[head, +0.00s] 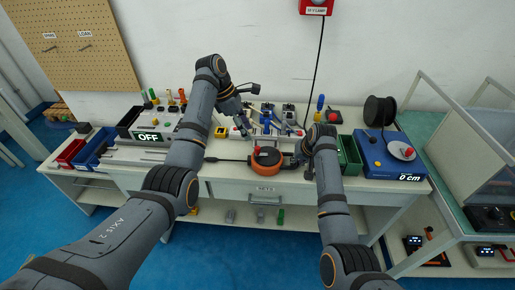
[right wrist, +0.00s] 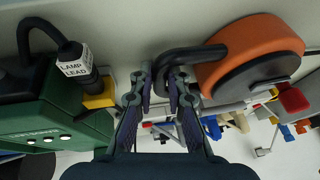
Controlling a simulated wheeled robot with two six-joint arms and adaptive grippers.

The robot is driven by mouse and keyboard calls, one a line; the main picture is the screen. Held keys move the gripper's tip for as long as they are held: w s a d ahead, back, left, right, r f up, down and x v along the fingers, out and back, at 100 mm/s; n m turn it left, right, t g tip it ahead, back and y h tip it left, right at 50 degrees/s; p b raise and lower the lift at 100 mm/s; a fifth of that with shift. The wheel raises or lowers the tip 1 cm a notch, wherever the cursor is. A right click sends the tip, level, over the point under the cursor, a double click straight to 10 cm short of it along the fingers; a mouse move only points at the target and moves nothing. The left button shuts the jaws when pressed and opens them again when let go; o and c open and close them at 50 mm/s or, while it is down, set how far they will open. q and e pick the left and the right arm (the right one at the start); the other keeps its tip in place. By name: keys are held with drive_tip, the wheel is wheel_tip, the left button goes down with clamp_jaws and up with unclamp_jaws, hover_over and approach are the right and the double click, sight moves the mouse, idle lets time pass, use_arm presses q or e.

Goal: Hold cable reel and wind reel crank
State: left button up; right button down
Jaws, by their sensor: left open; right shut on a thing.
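The orange cable reel (head: 266,165) lies flat near the bench's front edge, with a dark round top. A small red knob (head: 257,150) shows at its far left side; a red piece (right wrist: 293,100) also shows beside the reel (right wrist: 262,45) in the right wrist view. My right gripper (head: 298,160) is shut on the black bent handle (right wrist: 195,52) at the reel's right side; its fingers (right wrist: 171,85) hide part of it. My left gripper (head: 243,127) is open and empty, above the bench behind and left of the reel, apart from the knob.
An "OFF" display (head: 149,137) and blue and red bins stand left. Small parts crowd the bench behind the reel.

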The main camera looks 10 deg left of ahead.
sight(257, 147)
use_arm(q)
drive_tip(key=x, duration=1)
drive_tip(key=shift+a, duration=0.1)
clamp_jaws()
